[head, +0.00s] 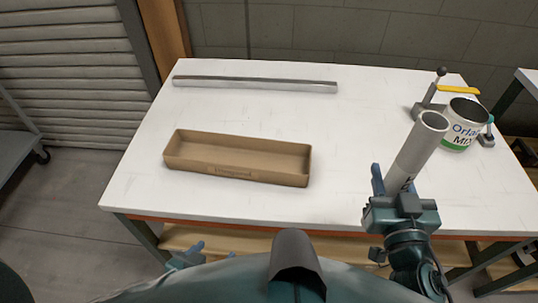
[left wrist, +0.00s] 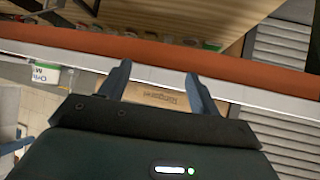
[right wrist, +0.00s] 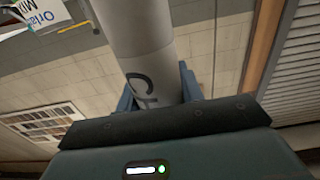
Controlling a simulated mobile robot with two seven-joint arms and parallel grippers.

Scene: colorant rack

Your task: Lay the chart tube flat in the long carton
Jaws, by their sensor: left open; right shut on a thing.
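The chart tube (head: 418,148) is a pale grey cylinder with dark letters near its lower end. My right gripper (head: 392,190) is shut on that lower end, and the tube stands up, tilted, its open top leaning right. In the right wrist view the tube (right wrist: 143,50) rises between the fingers (right wrist: 160,92). The long carton (head: 237,170) is a brown, open, shallow box lying left of centre on the table; its inside looks empty. My left gripper (head: 187,256) is low at the table's front edge, mostly hidden by my body. The left wrist view shows its fingers (left wrist: 155,80) apart and empty.
The white table (head: 350,135) has free room between the carton and the tube. A long grey metal bar (head: 255,84) lies behind the carton. A labelled can (head: 461,125) stands in a clamp with a yellow handle (head: 459,88) at the right, close to the tube.

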